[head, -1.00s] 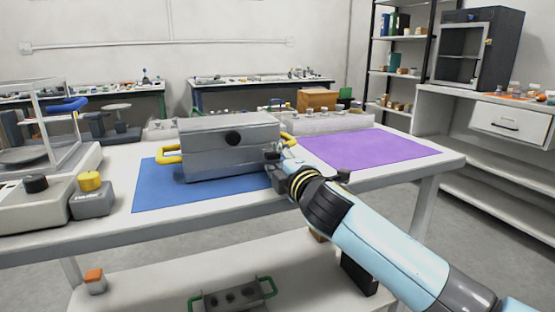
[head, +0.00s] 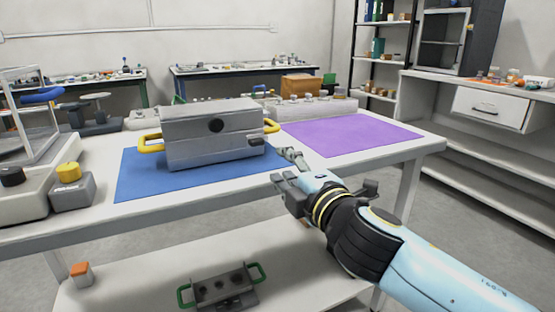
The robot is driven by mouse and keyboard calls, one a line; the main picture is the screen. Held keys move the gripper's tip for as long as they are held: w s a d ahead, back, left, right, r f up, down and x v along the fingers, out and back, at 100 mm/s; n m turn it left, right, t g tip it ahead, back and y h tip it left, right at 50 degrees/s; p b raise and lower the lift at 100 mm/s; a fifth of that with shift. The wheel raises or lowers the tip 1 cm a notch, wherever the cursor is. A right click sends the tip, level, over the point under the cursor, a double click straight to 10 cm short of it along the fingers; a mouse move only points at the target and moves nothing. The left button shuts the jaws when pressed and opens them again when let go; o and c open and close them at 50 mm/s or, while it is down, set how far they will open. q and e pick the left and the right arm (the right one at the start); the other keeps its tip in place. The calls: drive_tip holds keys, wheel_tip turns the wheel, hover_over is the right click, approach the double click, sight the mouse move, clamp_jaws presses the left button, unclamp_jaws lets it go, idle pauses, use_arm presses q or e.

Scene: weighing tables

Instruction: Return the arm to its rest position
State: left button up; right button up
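My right gripper (head: 283,170) is in front of the table's near edge, right of centre. Its fingers look spread, with nothing between them. It is apart from the grey metal case (head: 190,145), which sits upright on the blue mat (head: 140,188). The case has a round black knob on its front and a yellow handle at each end. The right yellow handle (head: 271,126) is free of my gripper. My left gripper is not in view.
A purple mat (head: 350,134) lies empty on the right of the white table (head: 400,149). Left of the blue mat stands a grey block with a yellow knob (head: 71,190). A green-handled block (head: 221,289) sits on the lower shelf. A long light-grey rack stands behind the mats.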

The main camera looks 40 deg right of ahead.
drive_tip(key=shift+s, duration=0.1)
idle(0.5)
drive_tip(key=s+d+f+m+g+y+p, duration=0.15)
drive_tip(key=s+f+g, duration=0.35)
drive_tip(key=f, duration=1.2)
drive_tip(key=s+f+m+g, duration=0.3)
drive_tip(key=s+f, duration=0.3)
drive_tip(key=f, duration=1.1)
drive_tip(key=s+a+f+m+g, duration=0.1)
drive_tip(key=s+f+m+g, duration=0.2)
drive_tip(key=s+f, duration=0.3)
drive_tip(key=s+a+f+m+g+y, duration=0.1)
drive_tip(key=s+f+m+g, duration=0.2)
drive_tip(key=s, duration=1.4)
drive_tip(key=s+a+f+m+g+y, duration=0.1)
drive_tip(key=s+a+f+m+g, duration=0.1)
drive_tip(key=s+f, duration=0.8)
drive_tip(key=shift+s+f+m+g, duration=0.3)
drive_tip(key=shift+s+m+g, duration=0.2)
drive_tip(key=shift+s+m, duration=0.7)
drive_tip(key=shift+w+a, duration=0.1)
drive_tip(key=shift+o, duration=0.3)
